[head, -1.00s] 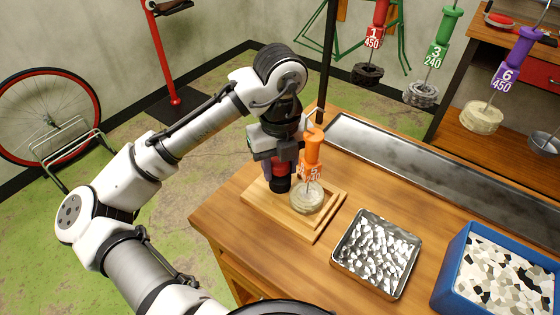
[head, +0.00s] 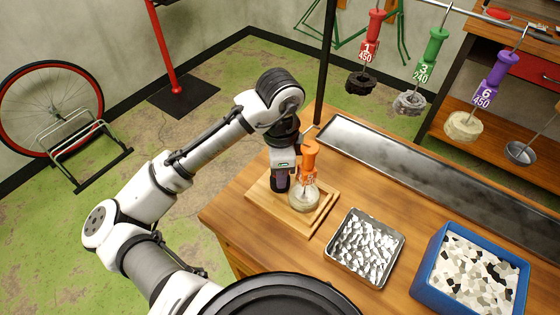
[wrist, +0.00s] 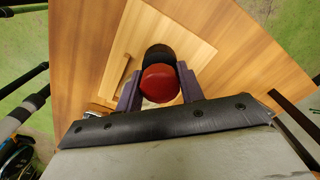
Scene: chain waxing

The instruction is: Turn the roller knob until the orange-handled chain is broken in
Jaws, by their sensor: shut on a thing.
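The orange handle (head: 309,158) stands upright over its pale chain coil (head: 304,196), which sits on the wooden roller board (head: 262,206) on the bench. Its tag is hard to read now. My gripper (wrist: 160,88) points down just left of the orange handle. Its two purple fingers are shut on the roller knob (wrist: 160,82), which has a red top and a dark part behind it. In the head view my gripper (head: 281,184) hides most of the knob.
A metal tray of silvery chips (head: 335,268) and a blue bin of pale and dark chips (head: 423,291) stand to the right. Red (head: 371,32), green (head: 433,47) and purple (head: 494,75) handled chains hang from a rail. A long metal trough (head: 400,150) runs behind.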

